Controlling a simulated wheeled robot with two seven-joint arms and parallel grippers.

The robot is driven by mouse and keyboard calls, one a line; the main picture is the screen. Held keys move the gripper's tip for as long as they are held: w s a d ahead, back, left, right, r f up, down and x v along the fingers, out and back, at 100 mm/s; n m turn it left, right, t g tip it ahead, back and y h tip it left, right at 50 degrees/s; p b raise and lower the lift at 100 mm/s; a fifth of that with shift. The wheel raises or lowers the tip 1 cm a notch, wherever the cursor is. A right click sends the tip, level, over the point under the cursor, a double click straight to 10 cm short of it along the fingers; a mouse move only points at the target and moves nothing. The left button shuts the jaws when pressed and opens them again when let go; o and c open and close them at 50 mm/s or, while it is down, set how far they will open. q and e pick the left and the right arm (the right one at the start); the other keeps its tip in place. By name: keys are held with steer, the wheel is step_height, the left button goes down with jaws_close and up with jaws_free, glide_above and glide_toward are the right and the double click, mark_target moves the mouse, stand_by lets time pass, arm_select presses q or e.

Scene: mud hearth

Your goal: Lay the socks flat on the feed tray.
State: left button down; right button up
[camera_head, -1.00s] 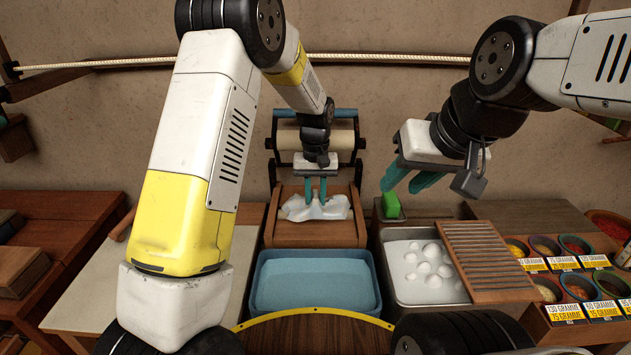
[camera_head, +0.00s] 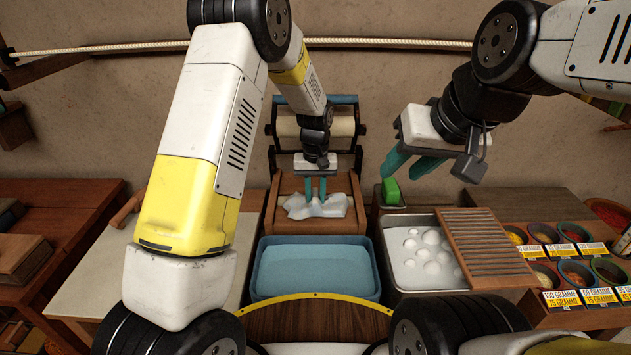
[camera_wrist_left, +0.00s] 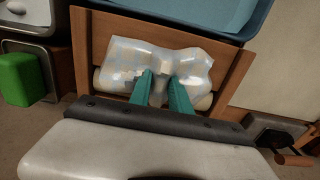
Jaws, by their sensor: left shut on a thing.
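A wet-looking white cloth (camera_head: 316,206), which I take to be the socks, lies crumpled on the wooden feed tray (camera_head: 316,228) in front of the rollers. In the left wrist view the cloth (camera_wrist_left: 190,62) looks pale and glossy with faint checks; I cannot tell separate socks apart. My left gripper (camera_head: 316,198) points down into the middle of the cloth, shut on a fold of it; its teal fingers also show in the left wrist view (camera_wrist_left: 162,92).
A blue basin (camera_head: 316,270) stands just in front of the tray. To its right are a metal tub of suds (camera_head: 402,281), a ribbed wooden board (camera_head: 482,248) and a green block (camera_head: 391,192). Several spice bowls stand further right. A pale tabletop (camera_head: 100,275) is at left.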

arm_select(q)
steer(key=c, duration=1.1)
jaws_free()
steer(key=shift+r, duration=0.1)
